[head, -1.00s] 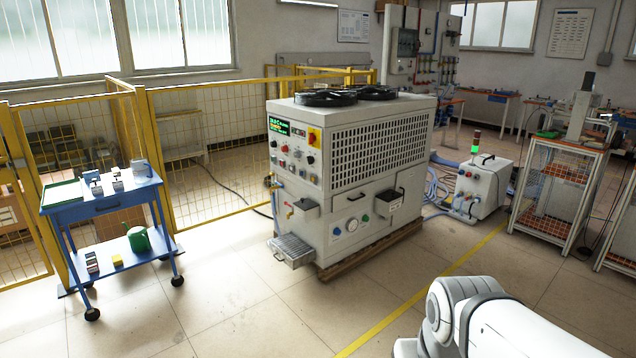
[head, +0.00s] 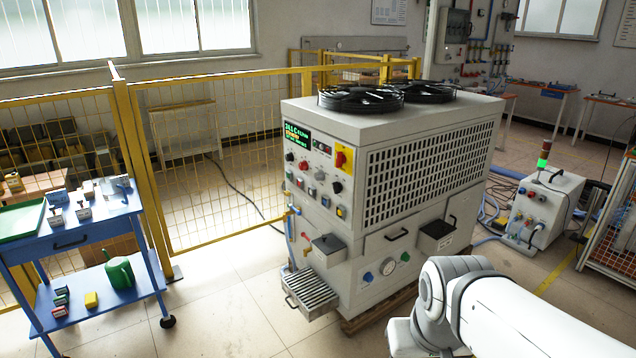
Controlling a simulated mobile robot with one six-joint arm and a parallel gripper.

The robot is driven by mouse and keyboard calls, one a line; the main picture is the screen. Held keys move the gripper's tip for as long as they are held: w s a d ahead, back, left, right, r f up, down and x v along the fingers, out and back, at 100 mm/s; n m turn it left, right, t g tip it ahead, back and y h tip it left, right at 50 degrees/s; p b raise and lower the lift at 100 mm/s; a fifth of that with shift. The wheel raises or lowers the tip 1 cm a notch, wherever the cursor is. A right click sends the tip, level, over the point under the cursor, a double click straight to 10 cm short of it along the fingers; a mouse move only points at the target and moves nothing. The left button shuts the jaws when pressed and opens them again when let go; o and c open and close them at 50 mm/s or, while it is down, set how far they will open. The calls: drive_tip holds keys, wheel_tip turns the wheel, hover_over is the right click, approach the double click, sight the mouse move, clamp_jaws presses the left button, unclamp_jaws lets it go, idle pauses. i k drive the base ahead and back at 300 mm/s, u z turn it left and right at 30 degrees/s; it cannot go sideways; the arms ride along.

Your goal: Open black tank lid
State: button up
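A second small box with a black lid (head: 437,229) sits on the long right side, below the grille. Both lids look shut. I cannot tell which one is the tank lid. My white arm shows at the lower right, in front of part of the cabinet's lower side; my gripper is out of the picture.
A blue cart (head: 84,240) with a green watering can (head: 118,271) stands at the left, beside a yellow mesh fence (head: 215,160). A white unit (head: 541,208) with hoses and a signal light stands at the right. The floor between cart and cabinet is clear.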

sight(329, 244)
drive_tip(key=i, duration=2.6)
